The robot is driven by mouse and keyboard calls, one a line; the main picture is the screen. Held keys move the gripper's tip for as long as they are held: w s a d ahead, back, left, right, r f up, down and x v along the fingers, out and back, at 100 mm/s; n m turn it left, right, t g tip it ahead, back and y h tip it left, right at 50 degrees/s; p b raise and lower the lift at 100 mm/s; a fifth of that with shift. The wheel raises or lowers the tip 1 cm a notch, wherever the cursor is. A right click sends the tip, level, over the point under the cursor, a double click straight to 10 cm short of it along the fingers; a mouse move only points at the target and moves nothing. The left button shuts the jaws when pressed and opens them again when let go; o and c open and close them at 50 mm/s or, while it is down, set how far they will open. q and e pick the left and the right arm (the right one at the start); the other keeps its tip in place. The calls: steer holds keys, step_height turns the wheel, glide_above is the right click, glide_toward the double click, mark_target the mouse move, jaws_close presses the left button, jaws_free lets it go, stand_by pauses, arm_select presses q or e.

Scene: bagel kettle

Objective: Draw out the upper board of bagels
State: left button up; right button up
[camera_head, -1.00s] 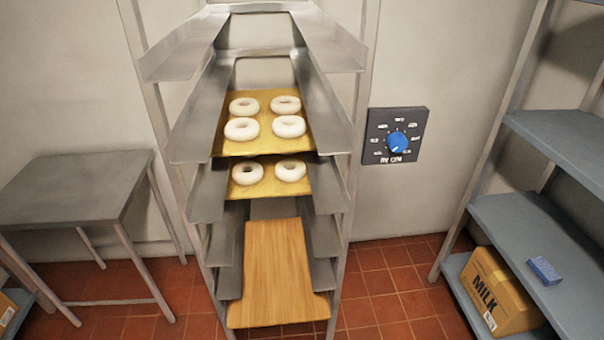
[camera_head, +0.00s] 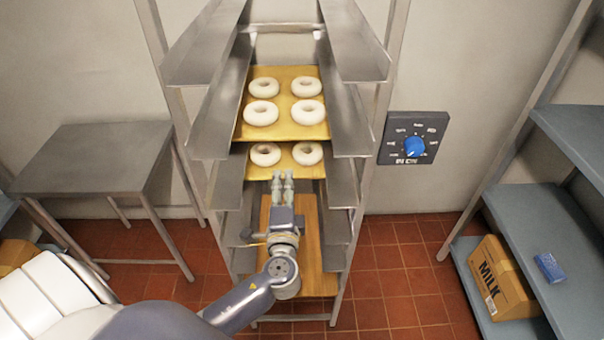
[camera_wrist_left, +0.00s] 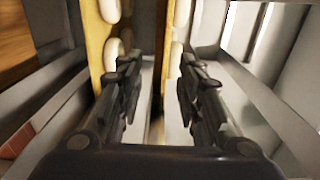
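The upper board (camera_head: 284,123) is yellow, holds several pale bagels (camera_head: 261,113) and rests on rack rails. A second yellow board (camera_head: 286,160) with bagels shows below it. My left gripper (camera_head: 283,176) is in front of the rack, its fingertips overlapping the second board's front in the head view. In the left wrist view the gripper (camera_wrist_left: 157,70) has its fingers apart and nothing between them that I can see held. One board (camera_wrist_left: 94,45) lies beyond the left finger; another board (camera_wrist_left: 168,75) shows between the fingers. Contact cannot be told. My right gripper is out of view.
The metal rack (camera_head: 222,118) has side rails around the boards. A bare wooden board (camera_head: 308,240) sits low in it. A grey table (camera_head: 95,160) stands left, a shelf (camera_head: 530,240) with a milk box (camera_head: 497,280) right. A blue dial (camera_head: 414,146) is on the wall.

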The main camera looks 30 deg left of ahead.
arm_select(q)
steer(key=r, duration=0.1)
glide_toward(285, 134)
steer(key=x, duration=0.2)
steer(key=shift+f+b+x, duration=0.15)
steer(key=shift+b+x, duration=0.75)
steer(key=shift+x, duration=1.05)
steer(key=shift+f+b+x, duration=0.15)
steer(key=shift+b+x, duration=0.75)
steer(key=shift+x, duration=1.1)
steer(key=shift+a, duration=0.1)
jaws_close()
steer(key=shift+f, duration=0.1)
